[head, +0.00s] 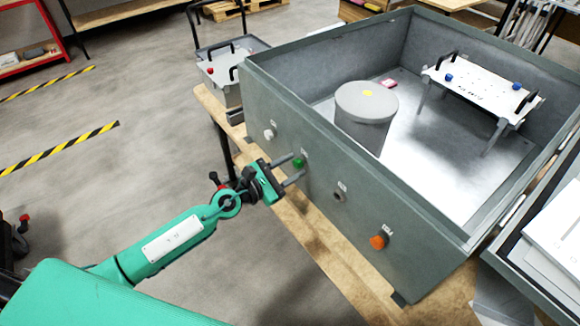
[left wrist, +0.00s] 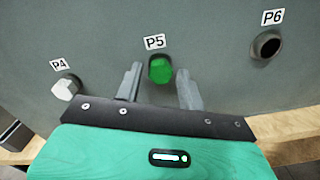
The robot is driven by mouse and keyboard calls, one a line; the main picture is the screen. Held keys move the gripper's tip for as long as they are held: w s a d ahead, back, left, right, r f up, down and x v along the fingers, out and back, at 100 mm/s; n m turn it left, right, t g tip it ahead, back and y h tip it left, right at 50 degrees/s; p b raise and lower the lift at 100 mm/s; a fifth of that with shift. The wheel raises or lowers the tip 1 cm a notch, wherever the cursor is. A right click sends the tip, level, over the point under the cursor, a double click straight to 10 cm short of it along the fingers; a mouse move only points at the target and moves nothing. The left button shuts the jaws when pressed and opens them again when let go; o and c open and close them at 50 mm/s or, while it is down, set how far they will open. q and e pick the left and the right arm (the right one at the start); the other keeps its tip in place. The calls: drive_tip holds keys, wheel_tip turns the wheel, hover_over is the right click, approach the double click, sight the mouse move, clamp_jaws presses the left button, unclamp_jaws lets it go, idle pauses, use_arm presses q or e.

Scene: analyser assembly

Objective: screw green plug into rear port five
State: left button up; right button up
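The green plug (head: 298,162) sits at the port labelled P5 on the outer wall of the grey metal box (head: 400,240). It also shows in the left wrist view (left wrist: 160,69), under the P5 label (left wrist: 154,42). My left gripper (head: 295,168) is in front of this wall, its two fingers apart on either side of the plug. In the left wrist view (left wrist: 161,88) gaps show between the plug and both fingers. How deep the plug sits in the port cannot be told. My right gripper is not in view.
A white plug (left wrist: 67,88) sits at P4 and an orange plug (head: 378,242) at P7. Port P6 (left wrist: 267,44) is an open hole. Inside the box stand a grey cylinder (head: 366,112) and a white plate on legs (head: 480,88). A wooden bench (head: 330,262) supports the box.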

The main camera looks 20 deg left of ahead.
use_arm(q)
drive_tip(key=n+p, duration=0.1)
drive_tip(key=n, duration=0.3)
drive_tip(key=shift+r, duration=0.15)
drive_tip(key=n+p, duration=0.1)
drive_tip(key=n, duration=0.3)
drive_tip(key=n+p, duration=0.5)
drive_tip(key=n, duration=0.5)
drive_tip(key=shift+r+n+p, duration=0.1)
drive_tip(key=shift+n+p, duration=0.2)
drive_tip(key=shift+n, duration=0.1)
drive_tip(key=n+p, duration=0.1)
drive_tip(key=n, duration=0.2)
drive_tip(key=shift+f+n, duration=0.3)
drive_tip(key=shift+f, duration=0.05)
clamp_jaws()
